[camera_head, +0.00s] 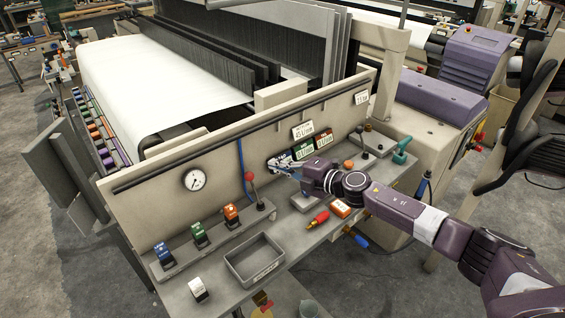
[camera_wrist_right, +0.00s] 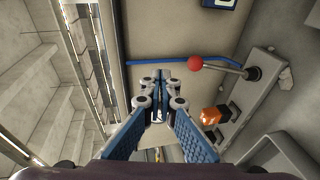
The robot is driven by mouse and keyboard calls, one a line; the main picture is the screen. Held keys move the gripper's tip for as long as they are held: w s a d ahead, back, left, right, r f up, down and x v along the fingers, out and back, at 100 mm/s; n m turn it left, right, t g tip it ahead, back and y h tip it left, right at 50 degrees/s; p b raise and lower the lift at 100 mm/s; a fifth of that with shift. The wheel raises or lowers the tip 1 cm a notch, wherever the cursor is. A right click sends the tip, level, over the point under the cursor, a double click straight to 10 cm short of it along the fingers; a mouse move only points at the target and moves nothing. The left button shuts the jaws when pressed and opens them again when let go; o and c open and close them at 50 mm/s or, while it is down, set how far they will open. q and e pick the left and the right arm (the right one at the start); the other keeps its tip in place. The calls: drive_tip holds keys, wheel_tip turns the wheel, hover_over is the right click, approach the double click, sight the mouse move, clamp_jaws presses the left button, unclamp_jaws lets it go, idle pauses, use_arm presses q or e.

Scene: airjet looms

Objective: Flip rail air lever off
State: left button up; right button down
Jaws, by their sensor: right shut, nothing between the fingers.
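A lever with a red ball knob (camera_head: 249,177) stands on the grey ledge of the loom's front panel, its thin rod rising from a small base. In the right wrist view the same red knob (camera_wrist_right: 196,63) is at upper right, with its rod running right to a dark pivot. No label marks it as the rail air lever. My right gripper (camera_head: 277,164) is to the right of the knob in the head view, apart from it, in front of the panel. In the wrist view its blue fingers (camera_wrist_right: 161,82) come together at the tips, empty. My left gripper is not in view.
Blue (camera_head: 163,253), green (camera_head: 199,233) and orange (camera_head: 231,214) switches sit left of the lever. A grey tray (camera_head: 236,262), a red-handled tool (camera_head: 317,219) and an orange box (camera_head: 340,208) lie on the ledge. A round gauge (camera_head: 194,180) and label plates (camera_head: 303,130) are on the panel.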

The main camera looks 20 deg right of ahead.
drive_tip(key=shift+s+d+r, duration=0.25)
drive_tip(key=shift+s+r, duration=0.2)
drive_tip(key=shift+s, duration=0.05)
drive_tip(key=shift+s+d+r, duration=0.25)
drive_tip(key=shift+s+r, duration=0.2)
drive_tip(key=shift+r, duration=0.1)
